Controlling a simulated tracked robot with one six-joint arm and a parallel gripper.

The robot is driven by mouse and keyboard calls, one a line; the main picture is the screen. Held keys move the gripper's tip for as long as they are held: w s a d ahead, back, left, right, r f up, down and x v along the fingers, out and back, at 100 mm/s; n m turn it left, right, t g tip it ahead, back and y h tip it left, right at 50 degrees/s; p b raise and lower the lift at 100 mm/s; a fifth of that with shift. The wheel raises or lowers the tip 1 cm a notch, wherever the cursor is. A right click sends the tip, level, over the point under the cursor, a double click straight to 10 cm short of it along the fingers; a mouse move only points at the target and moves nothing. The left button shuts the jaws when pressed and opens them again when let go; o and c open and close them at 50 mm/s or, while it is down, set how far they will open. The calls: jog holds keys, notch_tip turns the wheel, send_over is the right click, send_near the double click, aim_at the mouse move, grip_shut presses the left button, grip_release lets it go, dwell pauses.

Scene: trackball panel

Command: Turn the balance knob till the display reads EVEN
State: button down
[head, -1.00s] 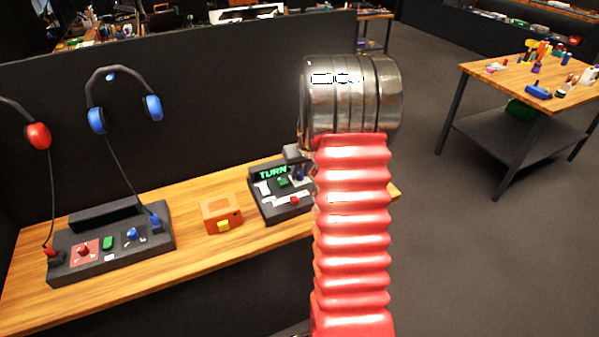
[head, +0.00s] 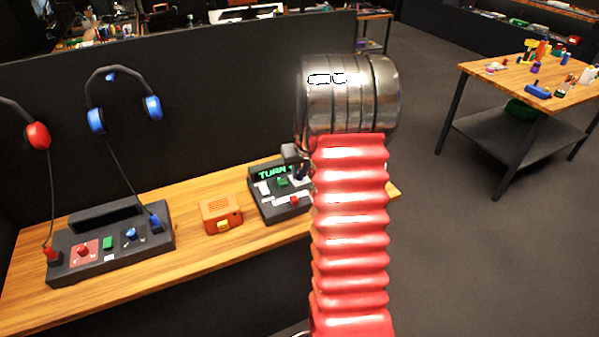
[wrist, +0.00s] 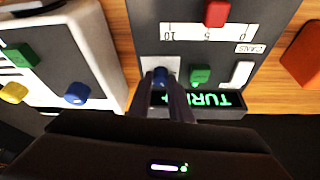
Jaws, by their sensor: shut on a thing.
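The dark control panel (head: 270,213) lies on the wooden bench, partly hidden by my arm in the head view. Its display (head: 271,172) shows green letters reading TURN; it also shows upside down in the wrist view (wrist: 222,99), partly covered by my gripper. A small blue knob (wrist: 161,75) sits on a light plate beside the display. My gripper (wrist: 163,84) is shut on this blue knob, with its dark fingers reaching it from below in the wrist view. The knob's pointer is hidden, and I cannot read a label for it.
Beside the knob are a green control (wrist: 200,74), a white lever (wrist: 241,73) and a red slider (wrist: 215,13) with a scale. An orange box (head: 221,214) and another panel (head: 80,262) with headphones stand left. A dark partition rises behind the bench.

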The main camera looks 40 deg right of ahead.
jog(key=shift+a, duration=0.15)
jog(key=shift+w+a+m+g+h, duration=0.1)
jog(key=shift+m+g+h, duration=0.3)
jog(key=shift+m, duration=1)
jog(key=shift+w+a+m+g+h, duration=0.1)
jog(key=shift+m+g+h, duration=0.3)
jog(key=shift+m, duration=1.3)
jog(key=c, duration=1.6)
grip_release()
jog(key=shift+d, duration=0.1)
jog(key=shift+r, duration=0.15)
jog(key=v, duration=1.3)
jog(key=shift+a+r, duration=0.15)
jog(key=shift+a, duration=0.05)
